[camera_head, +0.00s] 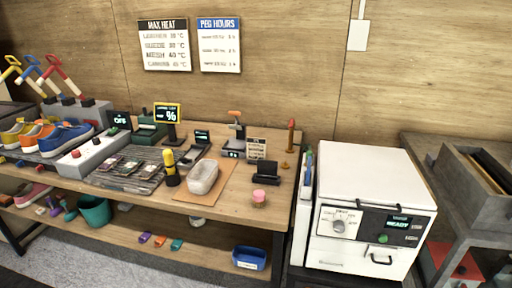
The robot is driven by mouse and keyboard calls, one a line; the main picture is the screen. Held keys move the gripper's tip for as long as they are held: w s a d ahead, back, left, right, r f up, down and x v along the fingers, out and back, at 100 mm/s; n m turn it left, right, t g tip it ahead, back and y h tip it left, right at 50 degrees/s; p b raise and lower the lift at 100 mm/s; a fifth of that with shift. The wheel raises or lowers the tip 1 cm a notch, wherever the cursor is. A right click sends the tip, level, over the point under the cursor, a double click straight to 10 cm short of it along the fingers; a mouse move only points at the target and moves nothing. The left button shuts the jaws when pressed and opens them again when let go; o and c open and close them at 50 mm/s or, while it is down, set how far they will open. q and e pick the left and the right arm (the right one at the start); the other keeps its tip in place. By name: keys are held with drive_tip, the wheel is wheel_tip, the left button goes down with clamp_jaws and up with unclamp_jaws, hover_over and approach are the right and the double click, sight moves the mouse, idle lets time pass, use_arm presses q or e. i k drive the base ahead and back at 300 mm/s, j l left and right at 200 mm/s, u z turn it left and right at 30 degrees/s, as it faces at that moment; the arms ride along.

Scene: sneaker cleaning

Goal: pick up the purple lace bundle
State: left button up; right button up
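A small purple bundle (145,237), which looks like the purple lace bundle, lies on the lower shelf (205,239) under the workbench. An orange bundle (160,240) and a teal bundle (176,245) lie in a row to its right, a little apart from it. They are too small for me to make out the laces. Neither of my grippers shows in the head view.
The wooden bench top (235,195) overhangs the lower shelf. A teal bucket (95,211) stands left of the bundles, and a blue bin (249,258) stands to their right. Sneakers (66,138) sit on the bench's left. A white oven (368,200) stands at right.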

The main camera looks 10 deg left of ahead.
sight(110, 162)
drive_tip(key=u, duration=1.35)
